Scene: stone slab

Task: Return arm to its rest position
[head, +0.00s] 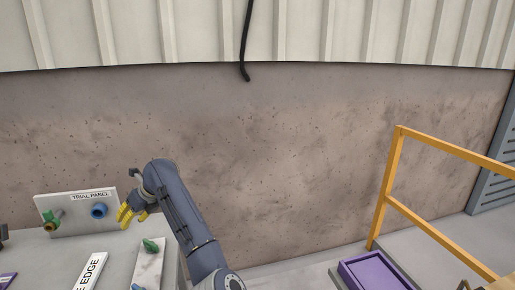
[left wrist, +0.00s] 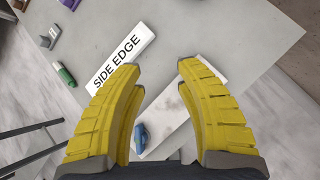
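My left arm reaches up from the bottom of the head view, and its gripper (head: 130,212) with yellow fingers hangs in front of the right end of the trial panel (head: 78,226). In the left wrist view the gripper (left wrist: 158,68) is open, its two fingers apart with nothing between them. Below it, a pale plate (left wrist: 207,74) with a blue piece (left wrist: 142,138) lies on the grey slab (left wrist: 235,28). My right gripper is not in view.
The panel carries a blue knob (head: 99,211) and a green and orange fitting (head: 51,221). A SIDE EDGE sign (head: 88,271) lies on the slab. A yellow railing (head: 384,190) and purple tray (head: 375,272) stand at right. A black cable (head: 245,40) hangs above.

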